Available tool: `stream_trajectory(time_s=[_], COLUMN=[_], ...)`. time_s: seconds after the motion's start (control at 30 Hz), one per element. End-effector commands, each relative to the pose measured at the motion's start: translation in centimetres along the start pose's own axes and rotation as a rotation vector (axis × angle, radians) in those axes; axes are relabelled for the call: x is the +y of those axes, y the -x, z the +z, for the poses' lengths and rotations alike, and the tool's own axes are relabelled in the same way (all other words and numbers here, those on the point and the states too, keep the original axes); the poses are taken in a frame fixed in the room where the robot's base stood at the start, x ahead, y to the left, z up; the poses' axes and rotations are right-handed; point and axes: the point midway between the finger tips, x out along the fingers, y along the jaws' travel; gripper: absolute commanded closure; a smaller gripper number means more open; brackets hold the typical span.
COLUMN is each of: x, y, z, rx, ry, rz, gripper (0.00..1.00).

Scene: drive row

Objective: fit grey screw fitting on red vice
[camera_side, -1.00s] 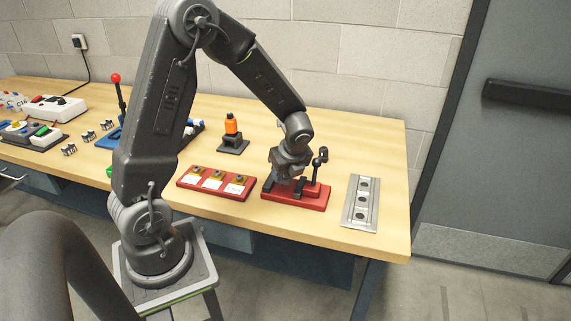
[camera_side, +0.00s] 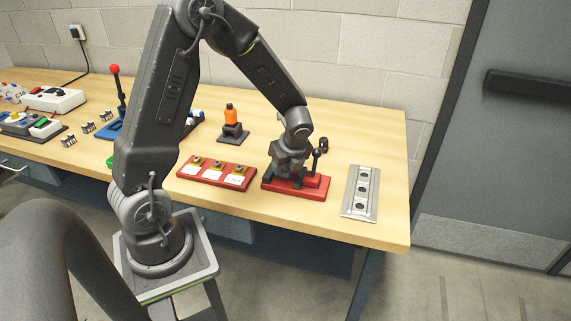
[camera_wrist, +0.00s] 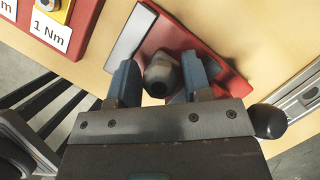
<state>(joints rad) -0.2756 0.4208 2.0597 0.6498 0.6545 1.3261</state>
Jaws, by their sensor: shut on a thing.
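The red vice (camera_side: 313,193) stands near the front edge of the bench, with a dark lever (camera_side: 316,165) at its right side. It also shows below the fingers in the wrist view (camera_wrist: 208,35), with a pale strip on its left. My gripper (camera_side: 288,172) is low over the vice's left part. In the wrist view my gripper (camera_wrist: 160,82) is shut on the grey screw fitting (camera_wrist: 161,72), a rounded grey piece with a dark hole, held between two blue-grey fingers. Whether the fitting touches the vice is hidden.
A red tray (camera_side: 214,181) with brass pieces and white labels lies left of the vice. A metal plate (camera_side: 351,194) with several round holes lies to the right. An orange part on a dark stand (camera_side: 232,135) is behind. A black ball (camera_wrist: 268,120) sits close right of my gripper.

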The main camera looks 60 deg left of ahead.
Motion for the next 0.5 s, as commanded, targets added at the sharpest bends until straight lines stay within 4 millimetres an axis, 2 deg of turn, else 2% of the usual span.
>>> stream_trajectory(time_s=[0.47,0.5], x=[-0.01,-0.01], y=[-0.66,-0.69], z=[-0.27,-0.28], rx=[0.000,0.000], ry=[0.000,0.000], rz=[0.001,0.001], gripper=[0.78,0.54])
